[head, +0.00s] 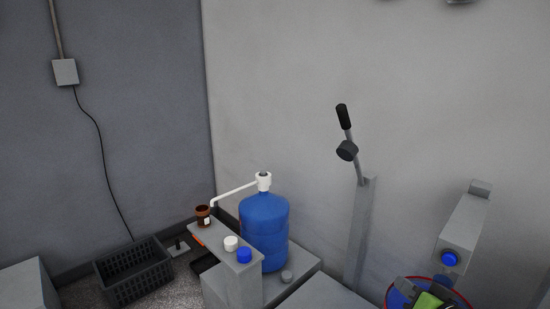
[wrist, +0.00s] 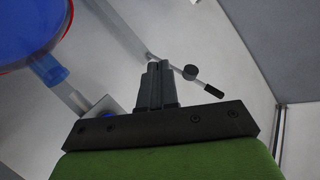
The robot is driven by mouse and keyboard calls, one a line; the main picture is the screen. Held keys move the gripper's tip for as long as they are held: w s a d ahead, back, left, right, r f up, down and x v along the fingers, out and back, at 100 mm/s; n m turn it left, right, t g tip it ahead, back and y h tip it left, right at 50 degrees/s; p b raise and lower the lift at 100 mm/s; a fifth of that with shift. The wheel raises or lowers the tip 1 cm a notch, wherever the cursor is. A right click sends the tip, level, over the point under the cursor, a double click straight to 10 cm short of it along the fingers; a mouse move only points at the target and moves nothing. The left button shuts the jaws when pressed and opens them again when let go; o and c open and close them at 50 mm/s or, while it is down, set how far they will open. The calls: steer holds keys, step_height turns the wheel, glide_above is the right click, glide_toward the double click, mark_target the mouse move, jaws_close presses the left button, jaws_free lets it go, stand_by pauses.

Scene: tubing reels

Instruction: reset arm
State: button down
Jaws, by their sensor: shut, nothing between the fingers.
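My gripper (wrist: 157,66) shows in the wrist view, in the middle above its dark mount bar. Its two dark fingers are closed together with nothing between them. No object touches the fingers there. In the wrist view a lever with a black knob (wrist: 190,72) shows just to the right of the fingertips, farther back.
A blue water jug (head: 264,232) with a white pump stands beside a grey stand holding a brown cup (head: 203,215). A black crate (head: 133,272) is at lower left. The tall lever (head: 350,150) and a red-rimmed blue round thing (wrist: 28,28) are close to the arm.

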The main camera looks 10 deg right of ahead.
steer(key=s+a+n+g+y, duration=0.1)
steer(key=s+a+n+g, duration=0.25)
steer(key=a, duration=0.55)
steer(key=s+a+n+g, duration=0.3)
steer(key=s+a+g, duration=0.1)
steer(key=a, duration=0.5)
steer(key=s+r+g+h, duration=0.1)
steer(key=s+r+h, duration=0.15)
steer(key=s, duration=0.95)
step_height(320, 180, up, 15)
steer(key=p, duration=1.4)
steer(key=shift+s+a+m, duration=0.25)
steer(key=shift+m, duration=0.2)
steer(key=shift+f+g+y, duration=0.1)
steer(key=shift+g+y, duration=0.15)
steer(key=shift+d, duration=0.1)
